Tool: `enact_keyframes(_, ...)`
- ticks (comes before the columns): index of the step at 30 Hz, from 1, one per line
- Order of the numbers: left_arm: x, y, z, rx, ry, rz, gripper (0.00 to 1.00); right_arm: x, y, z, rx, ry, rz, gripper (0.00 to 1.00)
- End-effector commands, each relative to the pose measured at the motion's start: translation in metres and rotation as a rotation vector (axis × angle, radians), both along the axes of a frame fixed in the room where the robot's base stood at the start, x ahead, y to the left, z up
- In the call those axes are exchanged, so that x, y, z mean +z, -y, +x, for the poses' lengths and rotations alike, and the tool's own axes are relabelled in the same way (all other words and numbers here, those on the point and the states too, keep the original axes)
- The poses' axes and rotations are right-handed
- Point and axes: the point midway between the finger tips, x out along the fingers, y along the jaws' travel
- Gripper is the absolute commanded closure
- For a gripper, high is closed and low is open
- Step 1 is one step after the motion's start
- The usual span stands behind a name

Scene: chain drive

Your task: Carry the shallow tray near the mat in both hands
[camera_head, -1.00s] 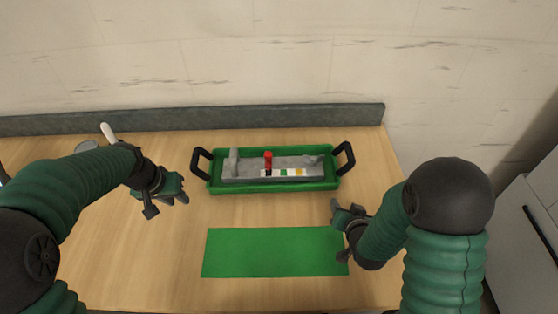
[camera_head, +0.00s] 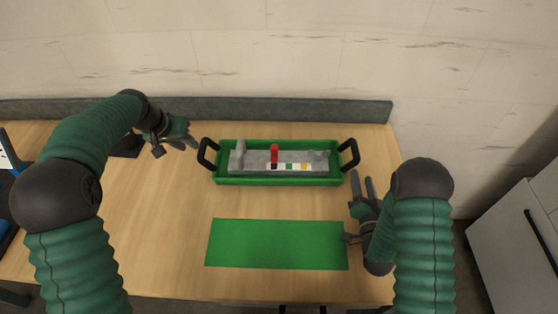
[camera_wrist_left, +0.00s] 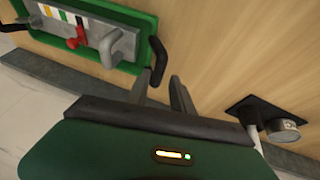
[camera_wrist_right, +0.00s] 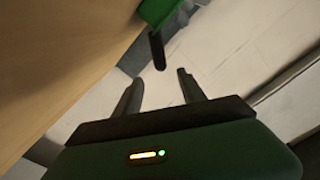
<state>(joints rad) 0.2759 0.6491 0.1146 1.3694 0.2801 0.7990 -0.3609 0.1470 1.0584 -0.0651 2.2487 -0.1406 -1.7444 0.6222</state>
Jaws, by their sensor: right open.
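The shallow green tray (camera_head: 280,181) stands upright behind the mat (camera_head: 275,244), holding a grey fixture (camera_head: 250,165) with a red part (camera_head: 274,153). It has a black left handle (camera_head: 204,154) and a black right handle (camera_head: 352,154). My left gripper (camera_head: 193,141) is open and empty, just left of the left handle and apart from it. That handle (camera_wrist_left: 157,58) shows beyond the fingertips in the left wrist view. My right gripper (camera_head: 361,183) is open and empty, just in front of the right handle; the right wrist view shows this handle (camera_wrist_right: 157,50) beyond the fingers.
A black base (camera_head: 127,147) stands behind my left forearm; the left wrist view shows it (camera_wrist_left: 252,112) beside a round metal item (camera_wrist_left: 284,130). A dark ledge (camera_head: 290,111) runs along the wall. The wood between tray and mat is clear.

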Motion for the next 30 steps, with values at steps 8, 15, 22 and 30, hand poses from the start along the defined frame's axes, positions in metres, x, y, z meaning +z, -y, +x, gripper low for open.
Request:
enact_keyframes(8, -0.052, 0.011, 0.021, 0.0, -0.002, 0.0, 0.72, 0.001, 0.002, 0.057, 0.001, 0.003, -0.001, 0.52)
enact_keyframes(15, -0.094, 0.021, 0.038, -0.001, -0.002, -0.001, 0.72, 0.001, 0.004, 0.103, 0.001, 0.002, 0.0, 0.52)
enact_keyframes(22, -0.117, 0.025, 0.048, 0.0, 0.001, 0.0, 0.72, 0.001, 0.005, 0.129, 0.0, 0.001, -0.001, 0.52)
enact_keyframes(30, -0.119, 0.025, 0.049, 0.0, 0.002, 0.0, 0.72, 0.001, 0.005, 0.131, 0.001, -0.001, 0.0, 0.52)
